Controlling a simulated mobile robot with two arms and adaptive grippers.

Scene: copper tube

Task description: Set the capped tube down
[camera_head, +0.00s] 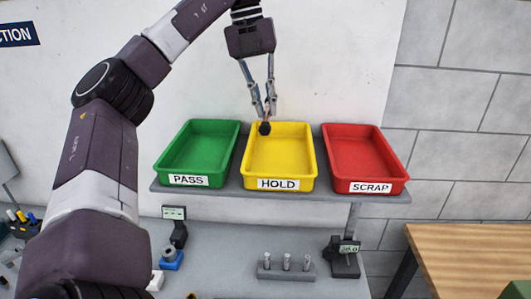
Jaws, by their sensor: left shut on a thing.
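My left gripper (265,112) reaches down from above at the back of the yellow HOLD tray (283,157). It is shut on the tube (267,112), of which only a thin copper-coloured part shows between the fingers. A black cap (264,128) is at the tube's lower end. The cap appears over the back left part of the yellow tray; I cannot tell whether it touches the tray. My right gripper is not in view.
The green PASS tray (206,150) and the red SCRAP tray (362,157) stand on either side on the same grey shelf (330,198). A wooden table (480,255) is at right.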

